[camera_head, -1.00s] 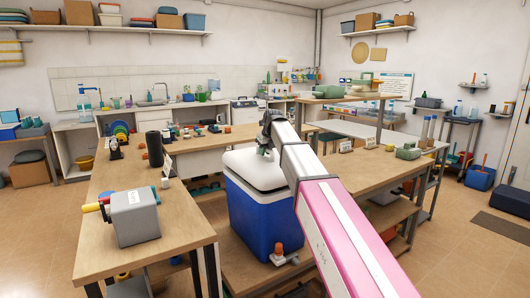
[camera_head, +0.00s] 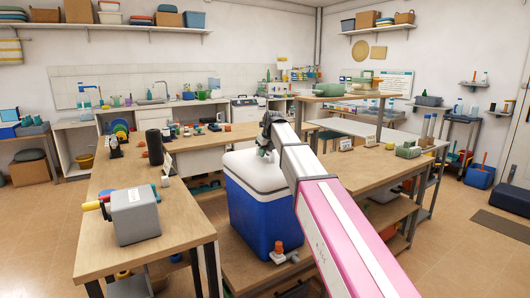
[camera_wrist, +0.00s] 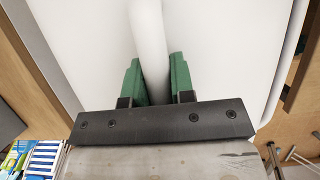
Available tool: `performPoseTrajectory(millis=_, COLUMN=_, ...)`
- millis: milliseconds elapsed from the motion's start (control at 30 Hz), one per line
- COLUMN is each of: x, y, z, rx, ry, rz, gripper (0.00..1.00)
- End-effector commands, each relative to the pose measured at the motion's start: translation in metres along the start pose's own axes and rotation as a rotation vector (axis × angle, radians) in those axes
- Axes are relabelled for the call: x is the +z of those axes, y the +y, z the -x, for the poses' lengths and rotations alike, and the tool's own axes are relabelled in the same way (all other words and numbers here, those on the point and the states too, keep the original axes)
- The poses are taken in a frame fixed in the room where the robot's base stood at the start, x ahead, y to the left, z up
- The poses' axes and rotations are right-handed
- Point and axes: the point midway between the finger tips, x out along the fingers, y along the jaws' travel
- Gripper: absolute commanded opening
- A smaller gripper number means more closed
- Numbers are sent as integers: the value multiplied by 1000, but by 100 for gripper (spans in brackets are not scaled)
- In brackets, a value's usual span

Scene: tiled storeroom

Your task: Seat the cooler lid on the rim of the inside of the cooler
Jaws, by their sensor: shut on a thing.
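The blue cooler (camera_head: 262,218) stands upright on a low wooden platform, with a pale upper rim. The white cooler lid (camera_head: 243,164) lies over the top of the cooler, and its edges look close to the rim. Whether it is fully seated I cannot tell. My gripper (camera_head: 266,152) is above the lid, pointing down. In the wrist view, my gripper's green fingers (camera_wrist: 158,82) are shut on the lid's white bar-like handle (camera_wrist: 149,40), with the white lid (camera_wrist: 85,45) spread out below. My arm hides the cooler's right side.
A wooden table (camera_head: 115,190) stands to the left with a grey box-shaped device (camera_head: 135,215) on it. Another wooden table (camera_head: 368,168) stands to the right. An orange-capped fitting (camera_head: 279,250) sits at the cooler's front. Open tiled floor lies at the far right.

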Motion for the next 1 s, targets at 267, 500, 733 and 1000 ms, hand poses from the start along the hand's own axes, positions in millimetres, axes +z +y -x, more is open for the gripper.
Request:
performPoseTrajectory(millis=267, x=-2, y=0, z=-6, rx=0, ry=-1, rz=0, gripper=0)
performPoseTrajectory(millis=500, x=-4, y=0, z=-9, rx=0, ry=-1, rz=0, gripper=29)
performPoseTrajectory(millis=733, x=-4, y=0, z=-9, rx=0, ry=-1, rz=0, gripper=53)
performPoseTrajectory(millis=1000, x=-4, y=0, z=1, rx=0, ry=-1, rz=0, gripper=53)
